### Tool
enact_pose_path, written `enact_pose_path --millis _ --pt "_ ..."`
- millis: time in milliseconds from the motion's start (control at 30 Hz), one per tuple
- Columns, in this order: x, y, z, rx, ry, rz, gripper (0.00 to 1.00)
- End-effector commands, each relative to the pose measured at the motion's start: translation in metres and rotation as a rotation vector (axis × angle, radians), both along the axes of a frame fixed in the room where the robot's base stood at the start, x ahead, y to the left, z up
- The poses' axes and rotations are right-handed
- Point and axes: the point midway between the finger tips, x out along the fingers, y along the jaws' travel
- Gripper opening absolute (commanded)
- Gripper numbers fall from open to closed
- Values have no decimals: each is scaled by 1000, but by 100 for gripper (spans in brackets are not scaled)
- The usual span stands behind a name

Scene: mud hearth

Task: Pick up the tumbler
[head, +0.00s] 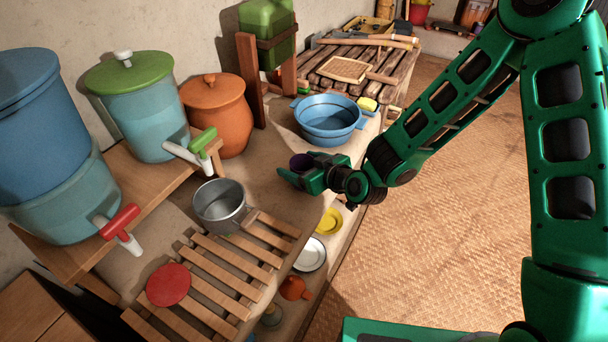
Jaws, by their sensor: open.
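A small dark purple cup, which looks like the tumbler (299,162), stands on the mud ledge in the middle of the head view. Only its upper part shows; my gripper hides the rest. My green gripper (298,177) reaches in from the right, low over the ledge, right at the tumbler. Its jaws are open, with one finger in front of the tumbler's near side. I cannot tell whether a finger touches it.
A grey metal pot (220,204) stands front left of my gripper, beside a slatted wooden rack (222,268). A blue basin (328,117) stands behind. An orange clay pot (218,112) is at the back left. Woven floor (440,240) lies open on the right.

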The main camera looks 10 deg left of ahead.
Motion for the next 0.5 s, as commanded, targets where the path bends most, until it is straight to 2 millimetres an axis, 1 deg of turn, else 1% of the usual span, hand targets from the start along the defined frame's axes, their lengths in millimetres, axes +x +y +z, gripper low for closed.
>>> enact_pose_path --millis 33,100,200,467,500 --pt "5 3 -5 2 2 -2 76" --pt "11 10 -7 1 -1 0 76" --pt "15 16 -11 2 0 0 76" --pt "18 17 -12 1 -1 0 76" --pt "18 17 -12 1 -1 0 73"
